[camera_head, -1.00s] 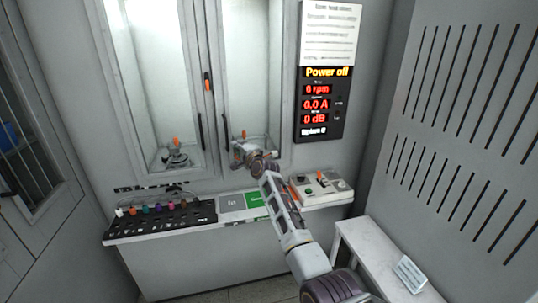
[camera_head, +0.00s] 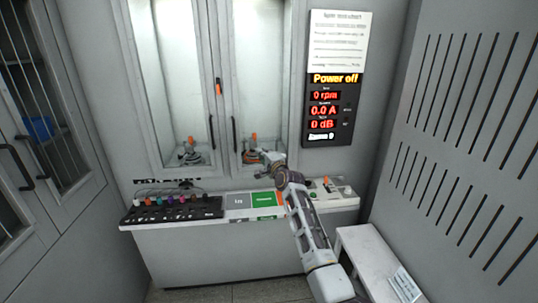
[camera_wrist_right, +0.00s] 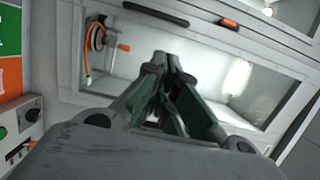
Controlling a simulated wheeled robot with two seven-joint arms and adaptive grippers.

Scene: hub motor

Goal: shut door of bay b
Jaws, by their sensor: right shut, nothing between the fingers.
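The wall unit has two glazed bays side by side; no letters are readable on them, so I cannot tell which is bay b. The right bay door (camera_head: 262,70) looks flush or nearly flush, with a black handle (camera_head: 237,132) at its left edge. That handle also shows in the wrist view (camera_wrist_right: 155,13). The left bay door (camera_head: 172,70) looks flush too, with its own handle (camera_head: 212,132). My right gripper (camera_head: 268,158) is shut and empty in front of the lower right bay, hiding part of it. Its fingers show in the wrist view (camera_wrist_right: 168,65). My left gripper is out of view.
A motor with an orange part (camera_head: 190,155) sits in the left bay; another (camera_head: 250,150) is behind the right pane. Below are a shelf with a black connector strip (camera_head: 170,212), a green tile (camera_head: 264,199) and a switch box (camera_head: 330,190). A white bench (camera_head: 365,250) stands at right.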

